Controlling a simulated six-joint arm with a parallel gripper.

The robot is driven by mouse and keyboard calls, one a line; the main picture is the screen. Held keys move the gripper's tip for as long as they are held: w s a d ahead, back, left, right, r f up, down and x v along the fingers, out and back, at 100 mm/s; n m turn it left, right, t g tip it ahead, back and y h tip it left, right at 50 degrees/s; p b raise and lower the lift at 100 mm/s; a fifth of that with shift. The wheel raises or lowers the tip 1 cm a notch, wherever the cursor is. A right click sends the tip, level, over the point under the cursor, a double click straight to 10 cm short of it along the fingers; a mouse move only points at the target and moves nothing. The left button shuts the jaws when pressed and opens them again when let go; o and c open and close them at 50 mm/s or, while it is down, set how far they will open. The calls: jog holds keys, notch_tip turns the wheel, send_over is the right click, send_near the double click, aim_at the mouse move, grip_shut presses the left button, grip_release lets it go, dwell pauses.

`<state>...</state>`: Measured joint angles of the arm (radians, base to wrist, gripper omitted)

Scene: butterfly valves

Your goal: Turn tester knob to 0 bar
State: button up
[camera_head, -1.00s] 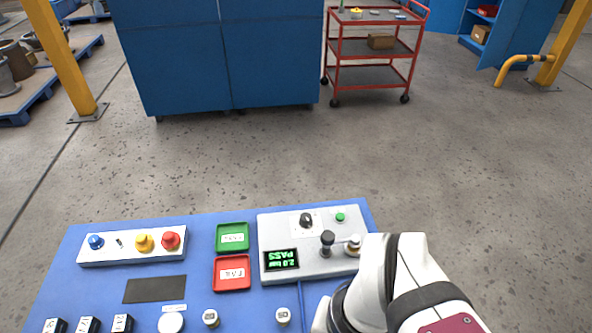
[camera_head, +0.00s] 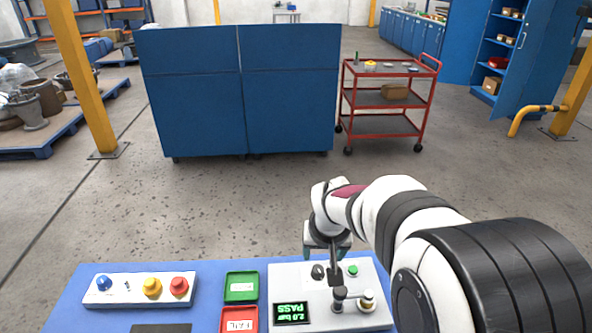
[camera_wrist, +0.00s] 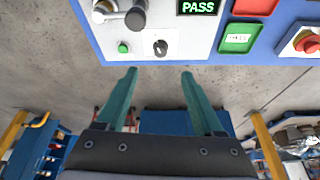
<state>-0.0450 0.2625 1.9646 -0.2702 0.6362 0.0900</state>
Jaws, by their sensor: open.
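The grey tester box (camera_head: 312,322) stands on the blue bench at the lower middle of the head view. Its black knob (camera_head: 318,271) sits near the box's far edge; it also shows in the wrist view (camera_wrist: 160,47). Its setting is too small to read. My gripper (camera_head: 328,251) is open and empty, at the far side of the tester near the knob. In the wrist view, the teal fingertips (camera_wrist: 159,75) are apart, with the knob just above the gap between them, not gripped.
A green button (camera_head: 352,270) is beside the knob. A black-topped lever (camera_head: 338,296) and a pale fitting (camera_head: 367,299) stand on the tester. A green tray (camera_head: 241,286) and a red tray (camera_head: 238,320) lie to its left, then a button panel (camera_head: 139,289).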

aim_at(318, 270)
jog(key=x, duration=0.5)
jog(key=w+x, duration=0.1)
jog(key=x, duration=1)
jog(key=shift+w+f, duration=0.1)
jog(key=shift+w, duration=0.25)
grip_shut()
